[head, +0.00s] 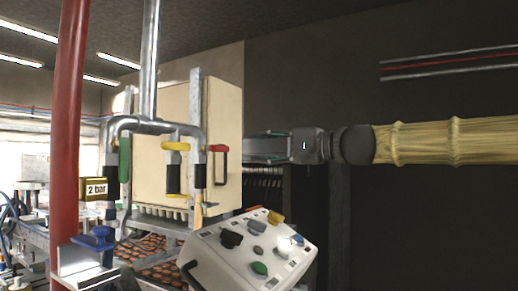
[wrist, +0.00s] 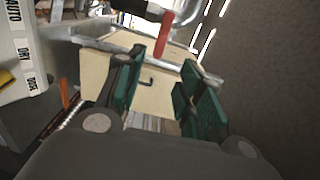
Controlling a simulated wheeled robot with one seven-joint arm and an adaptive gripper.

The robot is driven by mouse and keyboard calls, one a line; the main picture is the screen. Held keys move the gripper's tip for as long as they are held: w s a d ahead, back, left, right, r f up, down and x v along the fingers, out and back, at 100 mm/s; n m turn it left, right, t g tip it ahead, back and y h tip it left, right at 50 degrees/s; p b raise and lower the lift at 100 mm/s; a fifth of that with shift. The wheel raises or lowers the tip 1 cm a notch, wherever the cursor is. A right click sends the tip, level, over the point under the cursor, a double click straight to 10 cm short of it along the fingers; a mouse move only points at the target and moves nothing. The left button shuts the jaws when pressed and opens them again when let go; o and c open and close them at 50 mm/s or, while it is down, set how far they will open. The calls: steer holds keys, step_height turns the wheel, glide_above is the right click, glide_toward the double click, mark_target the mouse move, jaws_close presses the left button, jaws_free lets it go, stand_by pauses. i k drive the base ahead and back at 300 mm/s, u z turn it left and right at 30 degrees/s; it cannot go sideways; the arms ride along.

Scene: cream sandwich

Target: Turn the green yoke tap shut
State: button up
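The green yoke tap (head: 125,157) is on the left leg of the forked steel pipe (head: 145,124) in the head view. Its green handle hangs down, roughly along the leg. I cannot make out the green tap in the wrist view. My gripper (head: 250,148) is to the right of the pipe in the head view, pointing left and well apart from the green tap. In the wrist view my gripper (wrist: 160,85) has its green-padded fingers spread, with nothing between them.
A cream cabinet (head: 225,110) stands behind. A red post (head: 68,130) and blue tap (head: 95,240) are left; a control box (head: 215,262) is below.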

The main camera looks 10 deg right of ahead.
mark_target(123, 144)
steer(key=k, duration=1.5)
